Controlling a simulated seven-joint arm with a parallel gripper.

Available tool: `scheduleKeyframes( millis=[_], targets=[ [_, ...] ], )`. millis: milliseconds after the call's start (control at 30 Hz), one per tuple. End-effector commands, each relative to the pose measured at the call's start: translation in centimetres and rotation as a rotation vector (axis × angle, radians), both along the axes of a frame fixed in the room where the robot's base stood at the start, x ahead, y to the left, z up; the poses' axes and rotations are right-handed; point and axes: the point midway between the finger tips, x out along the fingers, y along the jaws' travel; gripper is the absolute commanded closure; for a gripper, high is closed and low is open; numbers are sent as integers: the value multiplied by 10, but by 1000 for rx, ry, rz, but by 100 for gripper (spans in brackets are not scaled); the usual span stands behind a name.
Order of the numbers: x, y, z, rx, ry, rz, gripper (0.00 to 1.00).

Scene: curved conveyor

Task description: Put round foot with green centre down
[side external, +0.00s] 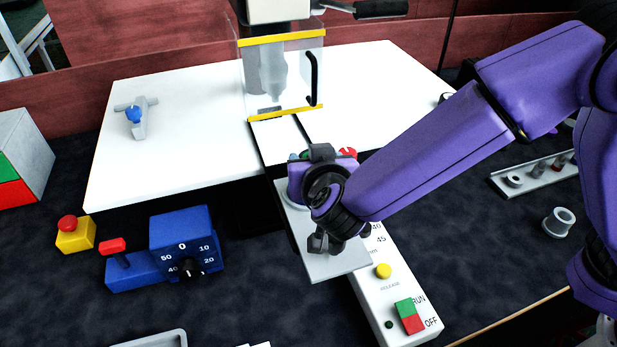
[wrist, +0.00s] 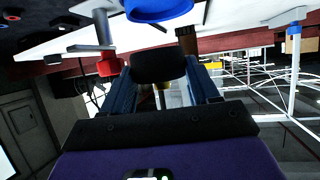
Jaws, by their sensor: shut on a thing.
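In the side external view my gripper (side external: 326,242) is low over the pale grey plate (side external: 340,266) at the near end of the conveyor strip, and my wrist covers much of it. In the wrist view a black rounded piece (wrist: 158,67) sits between the two blue fingers of my gripper, which is shut on it. It looks like the round foot, seen edge-on. Its green centre is hidden. I cannot tell whether it touches the plate.
A white control panel with a yellow button (side external: 383,271) and a green-red switch (side external: 408,316) lies just right of the plate. A blue dial box (side external: 184,243) and a yellow box with a red button (side external: 75,234) stand left. The white table (side external: 190,150) is mostly clear.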

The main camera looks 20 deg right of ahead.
Motion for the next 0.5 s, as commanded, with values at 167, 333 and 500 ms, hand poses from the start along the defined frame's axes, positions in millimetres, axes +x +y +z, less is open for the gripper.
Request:
scheduleKeyframes(
  millis=[167, 333, 500],
  targets=[
    [6, 5, -9, 0, -1, 1, 71],
    [10, 8, -26, -4, 1, 1, 71],
    [10, 8, -43, -1, -1, 1, 71]
  ],
)
